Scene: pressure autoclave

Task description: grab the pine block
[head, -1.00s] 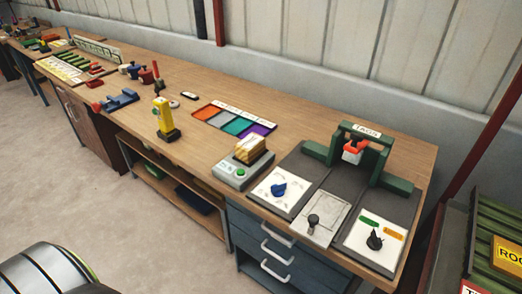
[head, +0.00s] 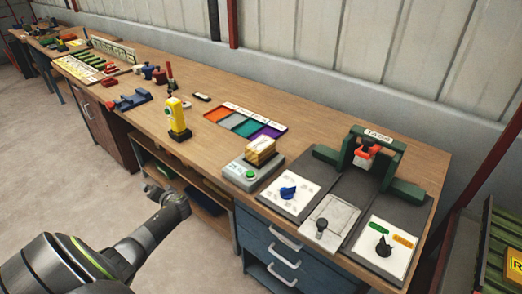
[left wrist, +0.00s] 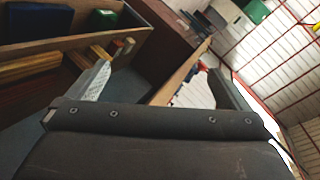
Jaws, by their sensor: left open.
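A pale yellow wood-coloured block (head: 261,151), which looks like the pine block, sits on a grey device (head: 243,174) with a green button, near the bench's front edge. My left gripper (head: 160,193) is in front of the bench, below its top, well left of the block and apart from it. In the left wrist view, my left gripper (left wrist: 160,82) has its two fingers wide apart with nothing held between them. The block on the device is not seen clearly in that view. My right gripper is in neither view.
A yellow upright tool (head: 177,118) stands left of the device. A coloured sorting tray (head: 245,121) lies behind it. A green press (head: 369,155) and dial panels are on the right. Wooden pieces (left wrist: 101,52) lie on a shelf in the left wrist view.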

